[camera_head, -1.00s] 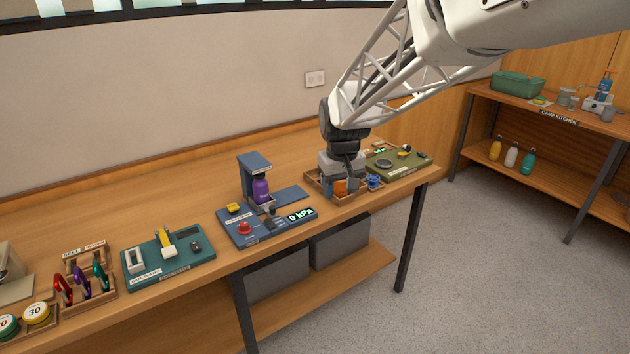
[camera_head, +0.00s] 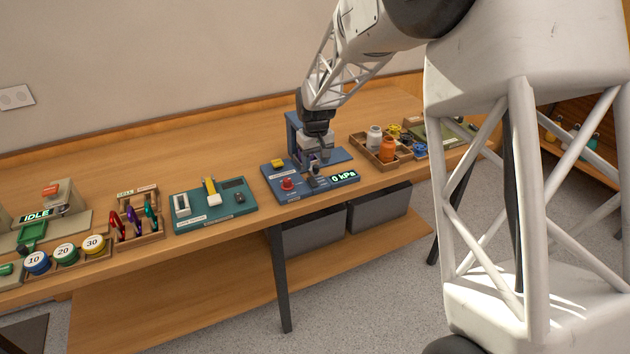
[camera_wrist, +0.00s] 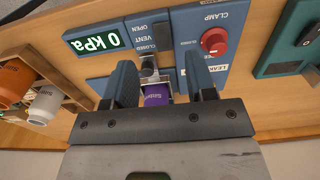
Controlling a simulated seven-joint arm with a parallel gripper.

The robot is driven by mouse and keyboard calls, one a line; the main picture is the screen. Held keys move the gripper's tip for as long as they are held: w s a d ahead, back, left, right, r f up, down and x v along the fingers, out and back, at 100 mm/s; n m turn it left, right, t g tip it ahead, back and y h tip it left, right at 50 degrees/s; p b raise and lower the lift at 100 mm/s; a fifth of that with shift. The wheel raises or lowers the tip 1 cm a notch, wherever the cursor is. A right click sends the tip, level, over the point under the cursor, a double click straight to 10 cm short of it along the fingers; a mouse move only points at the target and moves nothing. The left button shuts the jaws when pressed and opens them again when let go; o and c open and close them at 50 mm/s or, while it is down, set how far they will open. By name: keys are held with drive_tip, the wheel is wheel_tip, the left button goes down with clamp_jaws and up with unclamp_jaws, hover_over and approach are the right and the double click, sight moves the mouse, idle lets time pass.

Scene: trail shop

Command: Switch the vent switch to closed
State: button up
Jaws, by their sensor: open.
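The vent switch (camera_wrist: 148,68) is a small dark and grey lever on the blue test panel (camera_wrist: 215,12), beside the OPEN, VENT and CLOSED labels. I cannot tell which way it is set. My gripper (camera_wrist: 161,72) is open; its two blue-grey fingers stand on either side of the switch, and contact is not clear. In the head view my gripper (camera_head: 318,158) hangs low over the blue panel (camera_head: 275,196), hiding part of it. A purple bottle (camera_wrist: 157,95) is partly visible behind the fingers in the wrist view.
The red clamp knob (camera_wrist: 214,41) and the 0 kPa display (camera_wrist: 94,41) flank the switch. A wooden tray (camera_head: 364,152) with orange and white bottles stands to the right. A teal panel (camera_head: 232,207) stands to the left.

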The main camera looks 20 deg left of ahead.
sight(315, 185)
drive_tip(key=shift+a+f, duration=0.1)
drive_tip(key=shift+f, duration=0.1)
idle(0.3)
drive_tip(key=shift+f, duration=3.8)
